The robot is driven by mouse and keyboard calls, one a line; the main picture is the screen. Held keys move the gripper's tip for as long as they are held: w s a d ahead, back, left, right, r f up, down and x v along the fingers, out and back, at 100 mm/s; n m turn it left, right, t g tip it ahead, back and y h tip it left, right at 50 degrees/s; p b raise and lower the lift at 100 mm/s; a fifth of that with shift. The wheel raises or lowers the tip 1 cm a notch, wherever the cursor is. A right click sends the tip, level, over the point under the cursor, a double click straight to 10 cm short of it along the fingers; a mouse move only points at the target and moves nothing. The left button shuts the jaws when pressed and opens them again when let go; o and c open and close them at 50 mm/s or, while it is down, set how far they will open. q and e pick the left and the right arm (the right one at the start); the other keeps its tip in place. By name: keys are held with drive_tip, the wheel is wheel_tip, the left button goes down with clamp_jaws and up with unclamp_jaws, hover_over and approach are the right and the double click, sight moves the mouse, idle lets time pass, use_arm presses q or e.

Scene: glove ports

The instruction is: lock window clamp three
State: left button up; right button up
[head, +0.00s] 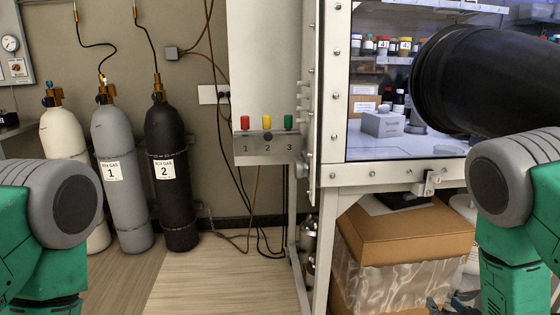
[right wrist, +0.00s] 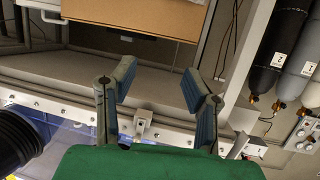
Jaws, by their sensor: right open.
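A small metal clamp (head: 428,184) sits on the lower rail of the glove box window (head: 405,150), below the black glove port. No number on it is readable, and I cannot tell whether it is locked. It also shows in the right wrist view (right wrist: 143,122), beyond the fingers and apart from them. My right gripper (right wrist: 157,86) is open and empty, its two blue-grey fingers spread. In the head view only part of the right gripper (head: 452,302) shows, low at the bottom edge, below the clamp. My left gripper is out of view; only the left arm shows.
A black glove port (head: 475,80) juts out above the rail. A cardboard box (head: 405,232) stands under the window. Gas cylinders (head: 172,185) stand at the left, and a panel with red, yellow and green knobs (head: 266,148) hangs beside the frame. Floor between is clear.

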drive_tip(key=s+a+f+g, duration=0.35)
drive_tip(key=s+f, duration=0.25)
drive_tip(key=s, duration=0.2)
drive_tip(key=s+a+f+g, duration=0.2)
drive_tip(key=s+f+g, duration=0.3)
drive_tip(key=s, duration=0.3)
drive_tip(key=s+a+g, duration=0.2)
drive_tip(key=s, duration=0.5)
drive_tip(key=s+a+f+n+g+y, duration=0.1)
drive_tip(key=s+a+g, duration=0.1)
drive_tip(key=s, duration=0.6)
drive_tip(key=shift+s+a+f+n+g+p, duration=0.25)
drive_tip(key=shift+n+g+p, duration=0.1)
drive_tip(key=shift+g, duration=0.3)
